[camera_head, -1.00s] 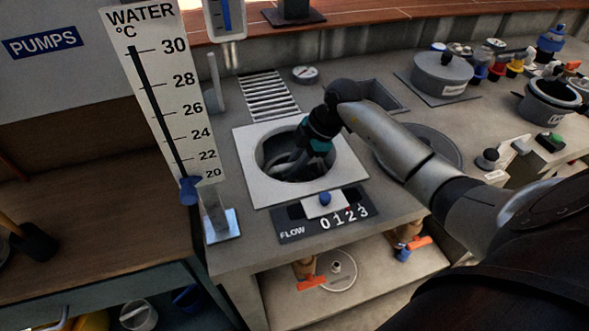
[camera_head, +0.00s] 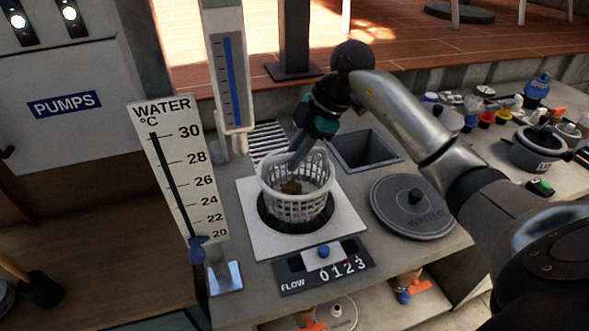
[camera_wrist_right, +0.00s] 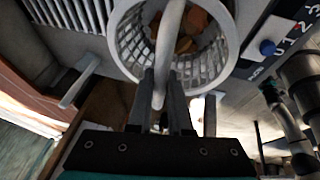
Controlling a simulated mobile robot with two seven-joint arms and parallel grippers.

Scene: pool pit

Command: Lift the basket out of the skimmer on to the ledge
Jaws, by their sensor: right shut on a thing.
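The white lattice basket (camera_head: 302,207) hangs upright over the round skimmer opening, with brown leaf-like debris inside. My right gripper (camera_head: 296,166) comes down from above and is shut on the basket's handle. In the right wrist view the gripper's fingers (camera_wrist_right: 166,100) close on the pale handle, and the basket (camera_wrist_right: 128,38) hangs beyond them. The skimmer's square white frame (camera_head: 254,238) lies around the dark opening, partly hidden by the basket. The grey ledge (camera_head: 232,303) surrounds it. My left gripper is not in view.
A round grey lid marked WATER (camera_head: 413,207) lies to the right. A square open pit (camera_head: 365,150) is behind. The thermometer board (camera_head: 180,175) and a blue-tube gauge (camera_head: 229,80) stand at the left and back.

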